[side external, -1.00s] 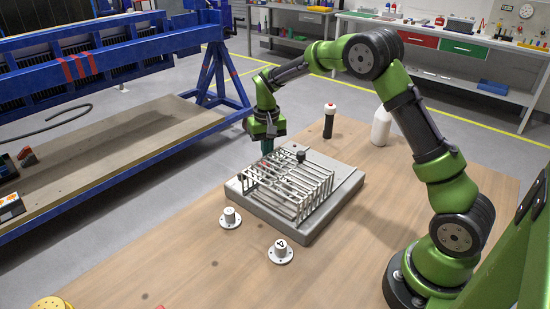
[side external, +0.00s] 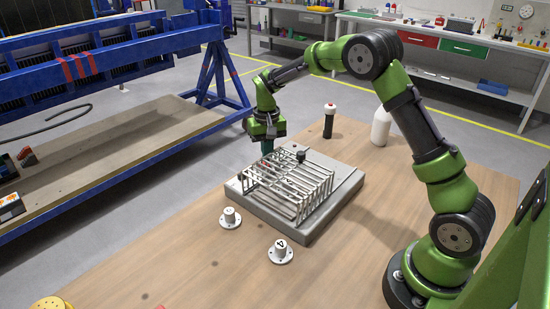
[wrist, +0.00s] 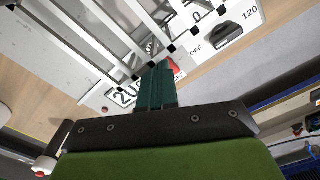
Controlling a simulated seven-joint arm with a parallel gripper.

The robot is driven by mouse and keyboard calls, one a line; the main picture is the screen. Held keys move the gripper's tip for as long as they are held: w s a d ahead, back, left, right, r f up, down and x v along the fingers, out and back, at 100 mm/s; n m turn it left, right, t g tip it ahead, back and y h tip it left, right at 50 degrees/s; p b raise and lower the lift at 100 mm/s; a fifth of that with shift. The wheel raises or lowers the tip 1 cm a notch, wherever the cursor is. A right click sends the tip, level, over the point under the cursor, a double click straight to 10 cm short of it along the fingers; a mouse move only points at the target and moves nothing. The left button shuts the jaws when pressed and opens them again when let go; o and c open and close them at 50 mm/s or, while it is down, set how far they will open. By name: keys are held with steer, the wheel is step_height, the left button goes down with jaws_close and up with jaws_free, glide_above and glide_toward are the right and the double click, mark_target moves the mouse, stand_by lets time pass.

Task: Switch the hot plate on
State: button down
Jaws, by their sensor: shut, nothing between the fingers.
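The hot plate (side external: 347,197) is a grey slab on the wooden table, with a wire rack (side external: 312,188) on top. My gripper (side external: 267,153) is shut and empty, pointing down at the slab's far left edge. In the wrist view, its green fingertips (wrist: 158,68) are over the front panel (wrist: 98,97), beside a red part (wrist: 175,67) that they partly cover. Whether the fingertips touch the panel cannot be told.
The rack's bars stand close to the fingers. Two white round fixtures (side external: 230,217) (side external: 281,252) are in front of the slab. A black bottle with a red-and-white top (side external: 328,123) and a white bottle (side external: 381,127) stand behind. The table's front is mostly clear.

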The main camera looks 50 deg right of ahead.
steer(key=shift+f, duration=0.9)
stand_by(0.3)
steer(key=shift+r, duration=3.5)
steer(key=shift+r, duration=0.1)
steer(key=s+a+r+n+t+y, duration=0.1)
steer(key=s+a+r+t, duration=0.25)
steer(key=s+r, duration=0.45)
steer(key=s+a+r+t+y, duration=0.1)
steer(key=s+a+r+t, duration=0.1)
steer(key=s+a+r, duration=0.5)
steer(key=s+f+n+t, duration=0.1)
steer(key=s+f, duration=0.2)
steer(key=s, duration=0.7)
steer(key=shift+s+f+t, duration=0.15)
steer(key=shift+s+t, duration=0.15)
steer(key=shift+t, duration=0.05)
steer(key=c, duration=1.8)
jaws_free()
steer(key=shift+d, duration=0.1)
steer(key=shift+c, duration=0.2)
